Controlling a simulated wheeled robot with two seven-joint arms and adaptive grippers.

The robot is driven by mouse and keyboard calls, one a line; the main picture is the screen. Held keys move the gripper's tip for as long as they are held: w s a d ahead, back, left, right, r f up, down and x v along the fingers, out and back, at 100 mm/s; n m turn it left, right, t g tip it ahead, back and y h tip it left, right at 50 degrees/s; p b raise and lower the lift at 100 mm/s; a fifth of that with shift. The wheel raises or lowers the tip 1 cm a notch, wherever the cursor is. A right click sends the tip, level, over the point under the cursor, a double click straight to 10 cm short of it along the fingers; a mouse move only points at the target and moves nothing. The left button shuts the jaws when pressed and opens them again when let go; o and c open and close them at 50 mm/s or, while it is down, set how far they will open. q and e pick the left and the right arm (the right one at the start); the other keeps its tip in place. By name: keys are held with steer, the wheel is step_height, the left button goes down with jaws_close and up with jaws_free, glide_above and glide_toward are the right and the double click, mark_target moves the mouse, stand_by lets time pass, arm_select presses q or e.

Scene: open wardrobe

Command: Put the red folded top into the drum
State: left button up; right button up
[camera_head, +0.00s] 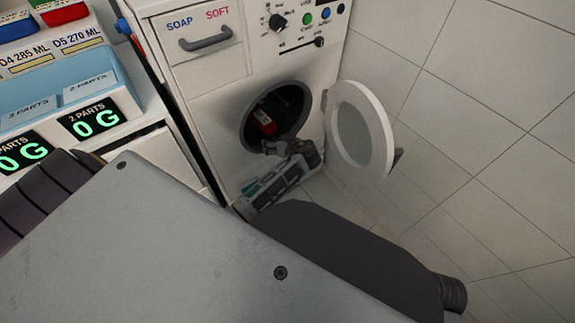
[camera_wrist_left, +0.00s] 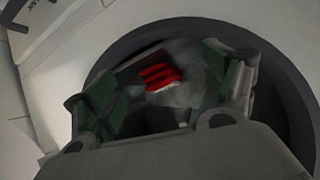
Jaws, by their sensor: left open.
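The red folded top (camera_head: 265,122) lies inside the dark drum (camera_head: 287,97), seen through the round opening of the washing machine. In the left wrist view the red top (camera_wrist_left: 160,78) shows between and beyond the fingers, apparently clear of them. My left gripper (camera_head: 281,143) is at the mouth of the drum. Its fingers (camera_wrist_left: 162,92) are spread apart in the left wrist view and nothing is clearly held. The drum's dark rim (camera_wrist_left: 290,95) curves around the gripper there. The top's lower part and exact contact with the drum are hidden or blurred. My right gripper is not seen.
The round door (camera_head: 362,128) stands open to the right of the opening. The soap drawer (camera_head: 205,42) is shut above left. A counter unit with blue trays (camera_head: 60,88) and green displays stands at the left. Bare tiled floor or wall (camera_head: 480,130) fills the right.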

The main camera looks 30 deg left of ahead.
arm_select(q)
steer(key=s+d+m+g+h, duration=0.1)
steer(key=s+d+m+h, duration=0.4)
steer(key=s+d, duration=0.4)
steer(key=s+d+f+m+h, duration=0.1)
steer(key=s+d+m+h, duration=0.5)
steer(key=s, duration=0.9)
steer(key=d+m, duration=0.2)
steer(key=d, duration=0.2)
steer(key=shift+s+g, duration=0.2)
steer(key=shift+g, duration=0.2)
steer(key=shift+d, duration=0.1)
steer(key=shift+w+f+p, duration=0.1)
steer(key=shift+f+p, duration=0.05)
steer(key=shift+p, duration=0.15)
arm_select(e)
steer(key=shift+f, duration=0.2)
